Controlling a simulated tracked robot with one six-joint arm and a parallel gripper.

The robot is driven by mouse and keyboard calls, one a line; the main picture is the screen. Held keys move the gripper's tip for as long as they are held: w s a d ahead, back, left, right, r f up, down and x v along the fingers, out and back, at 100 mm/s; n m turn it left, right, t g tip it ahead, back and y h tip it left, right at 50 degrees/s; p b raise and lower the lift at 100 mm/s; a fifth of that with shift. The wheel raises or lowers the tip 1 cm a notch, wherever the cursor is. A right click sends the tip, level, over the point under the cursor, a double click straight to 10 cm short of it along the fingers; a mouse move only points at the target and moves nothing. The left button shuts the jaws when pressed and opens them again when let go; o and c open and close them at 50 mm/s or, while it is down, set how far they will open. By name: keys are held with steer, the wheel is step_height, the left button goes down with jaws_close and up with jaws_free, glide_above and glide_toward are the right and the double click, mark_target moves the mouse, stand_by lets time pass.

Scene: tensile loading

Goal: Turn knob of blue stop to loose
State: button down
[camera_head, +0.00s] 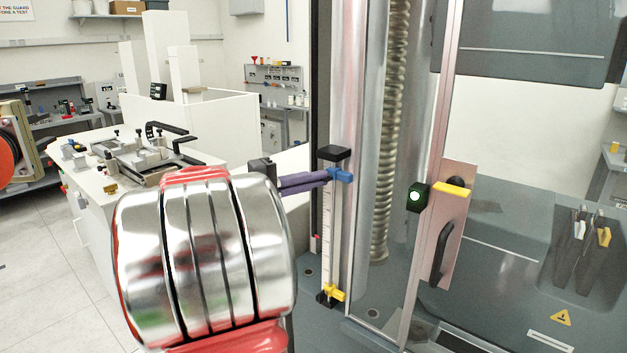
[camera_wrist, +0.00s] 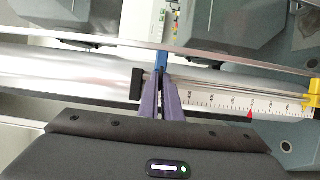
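The blue stop (camera_head: 342,175) sits near the top of an upright scale rail (camera_head: 327,230), just under its black cap. In the wrist view the blue stop (camera_wrist: 160,62) shows just beyond my fingertips. My gripper (camera_head: 327,175) has purple fingers that reach the blue stop from the left. In the wrist view the fingers of my gripper (camera_wrist: 161,78) are close together at the stop, with only a narrow gap. They appear shut on its knob, which they hide. Whether the knob is tight or loose does not show.
A yellow stop (camera_head: 334,293) sits low on the rail. A red pointer (camera_wrist: 249,114) shows beside the scale. To the right are the frame's metal columns, a green-lit box (camera_head: 417,197) and a door handle (camera_head: 440,255). A white bench (camera_head: 85,180) with fixtures stands left.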

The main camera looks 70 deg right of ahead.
steer(key=shift+d, duration=0.1)
stand_by(0.3)
steer(key=c, duration=2)
jaws_free()
steer(key=v, duration=1.4)
